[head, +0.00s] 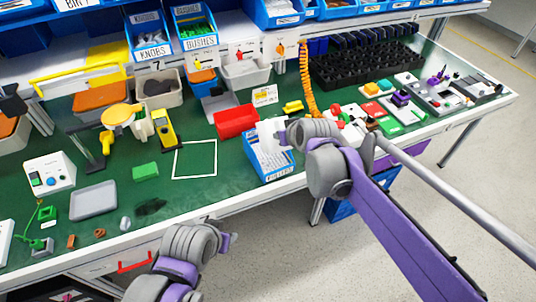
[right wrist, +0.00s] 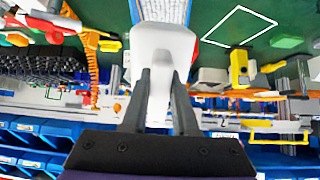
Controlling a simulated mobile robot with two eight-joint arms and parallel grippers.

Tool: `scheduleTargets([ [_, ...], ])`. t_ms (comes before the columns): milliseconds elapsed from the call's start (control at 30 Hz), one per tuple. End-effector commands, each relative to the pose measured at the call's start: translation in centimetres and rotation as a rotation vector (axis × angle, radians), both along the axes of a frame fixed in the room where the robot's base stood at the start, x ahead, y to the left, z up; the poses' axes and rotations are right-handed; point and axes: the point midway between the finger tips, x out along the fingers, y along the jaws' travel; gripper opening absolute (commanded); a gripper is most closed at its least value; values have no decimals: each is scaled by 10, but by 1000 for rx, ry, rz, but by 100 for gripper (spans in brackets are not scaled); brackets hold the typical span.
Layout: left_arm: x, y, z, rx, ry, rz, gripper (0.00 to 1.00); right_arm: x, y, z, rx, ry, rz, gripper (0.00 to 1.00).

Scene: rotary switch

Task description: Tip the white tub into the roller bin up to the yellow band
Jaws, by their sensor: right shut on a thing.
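The white tub (head: 268,134) is over the blue roller bin (head: 272,168) at the front edge of the green bench. My right gripper (head: 289,132) is shut on the tub; in the right wrist view its two fingers (right wrist: 162,85) press on the tub (right wrist: 160,48). Behind the tub there, a strip of the bin (right wrist: 165,11) shows a pale, textured inside between blue walls. I cannot tell the tub's exact tilt or its contents. The yellow band does not show. My left gripper (head: 229,237) is low before the bench edge, away from the bin; its jaws are unclear.
A red bin (head: 237,121) stands just left of and behind the roller bin. A white-outlined square (head: 195,159) on the bench is empty. A coiled orange hose (head: 308,85) hangs behind my right arm. A black rack (head: 365,68) and switch parts lie to the right.

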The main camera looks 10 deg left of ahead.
Motion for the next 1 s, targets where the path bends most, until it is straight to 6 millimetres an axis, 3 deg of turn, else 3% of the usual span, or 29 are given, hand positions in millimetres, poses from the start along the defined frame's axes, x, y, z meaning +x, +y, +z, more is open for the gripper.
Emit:
scheduleTargets([
  [233,4,0,10,0,-8,0,50,4,2,9,-21,32,0,0],
  [1000,4,0,9,0,-7,0,50,3,1,8,-24,36,-1,0],
])
